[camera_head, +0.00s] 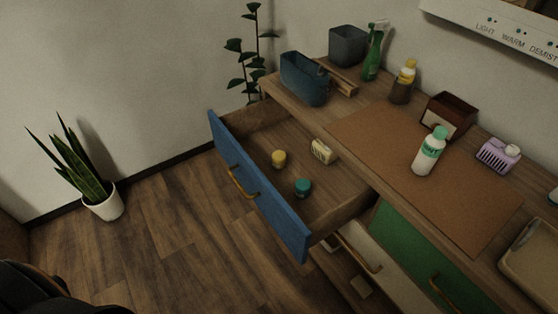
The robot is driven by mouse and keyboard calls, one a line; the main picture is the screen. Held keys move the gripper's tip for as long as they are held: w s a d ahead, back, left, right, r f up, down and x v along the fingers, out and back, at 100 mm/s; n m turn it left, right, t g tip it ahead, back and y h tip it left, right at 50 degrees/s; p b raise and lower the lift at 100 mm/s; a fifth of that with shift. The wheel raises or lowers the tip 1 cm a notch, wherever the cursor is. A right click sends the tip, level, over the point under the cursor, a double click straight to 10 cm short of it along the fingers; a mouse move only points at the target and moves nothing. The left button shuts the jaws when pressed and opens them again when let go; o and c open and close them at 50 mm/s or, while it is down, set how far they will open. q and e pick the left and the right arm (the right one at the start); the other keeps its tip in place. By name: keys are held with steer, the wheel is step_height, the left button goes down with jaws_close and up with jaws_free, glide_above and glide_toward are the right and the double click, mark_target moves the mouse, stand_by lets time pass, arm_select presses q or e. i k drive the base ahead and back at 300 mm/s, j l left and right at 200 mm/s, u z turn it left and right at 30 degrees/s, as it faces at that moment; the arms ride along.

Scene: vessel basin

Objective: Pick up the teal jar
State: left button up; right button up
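The teal jar (302,187) is a small round jar with a teal top. It stands in the open blue-fronted drawer (262,191), toward the drawer's near end and close to its front panel. A yellow-topped jar (279,158) stands behind and left of it, a little apart. A cream-coloured item (321,151) lies farther in, near the cabinet. Neither of my grippers shows in the head view. A dark rounded shape fills the lower left corner; I cannot tell what it is.
A wooden counter with a brown mat (370,150) overhangs the drawer's inner side. It carries a white bottle with a green cap (428,153), a blue bin (303,80), and a green spray bottle (373,55). A potted plant (102,203) stands left; the floor between is clear.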

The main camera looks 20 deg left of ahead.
mark_target(302, 186)
steer(key=i+j+z, duration=0.1)
steer(key=z, duration=0.35)
steer(key=j+z, duration=0.45)
steer(key=i+j+z, duration=0.1)
steer(key=z, duration=0.4)
